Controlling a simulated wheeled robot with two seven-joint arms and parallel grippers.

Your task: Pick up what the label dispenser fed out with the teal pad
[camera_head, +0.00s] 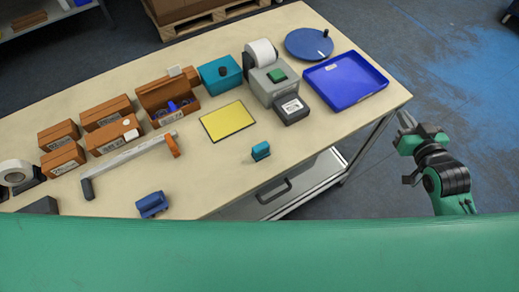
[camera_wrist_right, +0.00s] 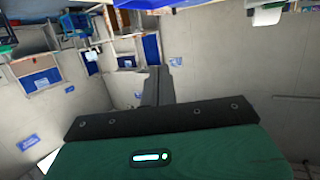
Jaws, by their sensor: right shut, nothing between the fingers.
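The grey label dispenser (camera_head: 268,84) stands at the back right of the table, with a white roll (camera_head: 262,52) and a green button. At its front is a dark part with a white label (camera_head: 292,107) on top. A small teal block (camera_head: 261,150), perhaps the teal pad, lies near the front table edge with a pale tip at its left. My right gripper (camera_head: 405,119) is shut and empty, off the table's right edge, apart from dispenser and block. Its shut fingers also show in the wrist view (camera_wrist_right: 157,86). My left gripper is out of view.
A blue tray (camera_head: 345,97) and a round blue disc (camera_head: 309,43) lie right of and behind the dispenser. A yellow mat (camera_head: 228,121), a teal box (camera_head: 220,74) and several brown boxes are to the left. A blue object (camera_head: 152,204) sits near the front edge. The table right of the teal block is clear.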

